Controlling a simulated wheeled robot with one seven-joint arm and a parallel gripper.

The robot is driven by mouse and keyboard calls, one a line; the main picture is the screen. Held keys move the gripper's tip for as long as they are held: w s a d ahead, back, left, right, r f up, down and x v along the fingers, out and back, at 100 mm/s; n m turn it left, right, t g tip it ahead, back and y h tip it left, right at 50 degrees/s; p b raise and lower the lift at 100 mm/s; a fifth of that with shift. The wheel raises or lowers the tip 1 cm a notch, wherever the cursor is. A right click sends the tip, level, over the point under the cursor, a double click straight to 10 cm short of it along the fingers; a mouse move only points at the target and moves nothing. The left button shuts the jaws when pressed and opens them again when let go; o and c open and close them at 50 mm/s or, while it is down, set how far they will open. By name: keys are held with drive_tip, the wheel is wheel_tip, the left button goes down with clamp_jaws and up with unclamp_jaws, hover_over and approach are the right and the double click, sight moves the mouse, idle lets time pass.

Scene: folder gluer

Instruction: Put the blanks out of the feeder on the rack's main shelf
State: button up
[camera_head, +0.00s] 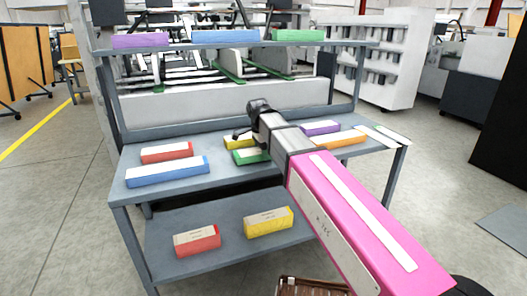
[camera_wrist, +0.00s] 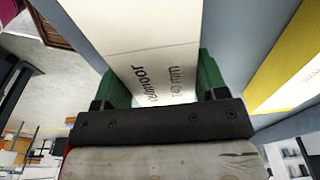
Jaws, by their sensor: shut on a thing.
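The rack's main shelf (camera_head: 222,181) is a grey-blue middle level. A green blank (camera_head: 250,157) with a pale top lies on it, just in front of a yellow blank (camera_head: 238,142). My gripper (camera_head: 243,137) is at these two, low over the shelf. In the wrist view my gripper (camera_wrist: 160,98) is shut on the green blank (camera_wrist: 122,84), with printed label upward and the yellow blank (camera_wrist: 282,72) beside it. My arm hides part of both blanks in the head view. I cannot tell which part is the feeder.
The main shelf also holds red (camera_head: 167,152), blue (camera_head: 167,171), purple (camera_head: 320,128) and orange (camera_head: 340,138) boxes. Flat white pieces (camera_head: 385,137) lie at its right end. Boxes stand on the top and lower shelves (camera_head: 165,262). A brown crate (camera_head: 312,287) is in front.

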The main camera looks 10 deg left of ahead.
drive_tip(key=shift+f, duration=0.35)
drive_tip(key=o, duration=1.3)
